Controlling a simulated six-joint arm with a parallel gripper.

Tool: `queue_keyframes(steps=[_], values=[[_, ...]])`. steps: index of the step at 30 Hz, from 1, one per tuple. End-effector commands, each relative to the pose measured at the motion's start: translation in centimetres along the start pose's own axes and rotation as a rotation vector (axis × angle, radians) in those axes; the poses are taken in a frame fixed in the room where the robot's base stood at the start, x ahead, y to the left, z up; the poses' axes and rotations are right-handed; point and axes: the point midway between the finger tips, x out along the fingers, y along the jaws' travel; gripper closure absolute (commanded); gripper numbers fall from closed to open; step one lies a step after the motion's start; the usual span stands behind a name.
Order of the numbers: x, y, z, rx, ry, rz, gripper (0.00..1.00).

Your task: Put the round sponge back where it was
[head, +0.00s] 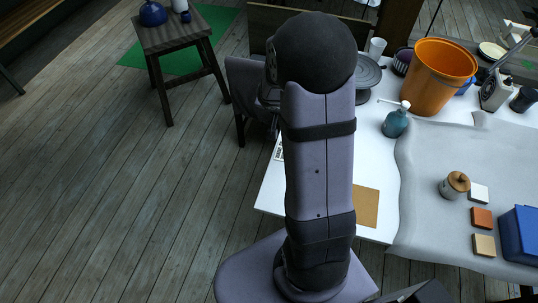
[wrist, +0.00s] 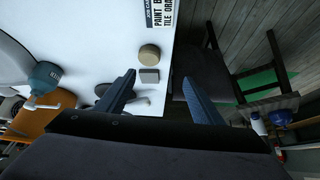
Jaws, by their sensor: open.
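A round tan block (wrist: 149,54), likely the round sponge, lies on the white table (wrist: 105,30) in the wrist view. A small grey square block (wrist: 149,75) lies beside it, near the table edge. My gripper (wrist: 160,77) is open, with its two dark fingers apart and nothing seen between them. The round block shows beyond the fingertips, nearer the left finger. In the head view my arm covers the gripper and the round block.
The white table also shows in the head view (head: 272,190). A teal pump bottle (head: 396,122), an orange bucket (head: 438,77) and a lidded jar (head: 454,186) stand right of my arm. A dark chair (wrist: 213,55) is beside the table. A stool (head: 178,38) stands farther back.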

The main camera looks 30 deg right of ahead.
Motion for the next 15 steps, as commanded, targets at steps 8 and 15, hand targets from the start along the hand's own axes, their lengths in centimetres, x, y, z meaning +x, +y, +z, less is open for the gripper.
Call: queue_keyframes(steps=[8,15], values=[[-5.5,-8.4,3.4,-0.193,-0.029,-0.318,0.39],[-12.2,-10.6,12.8,-0.461,-0.248,-0.502,0.39]])
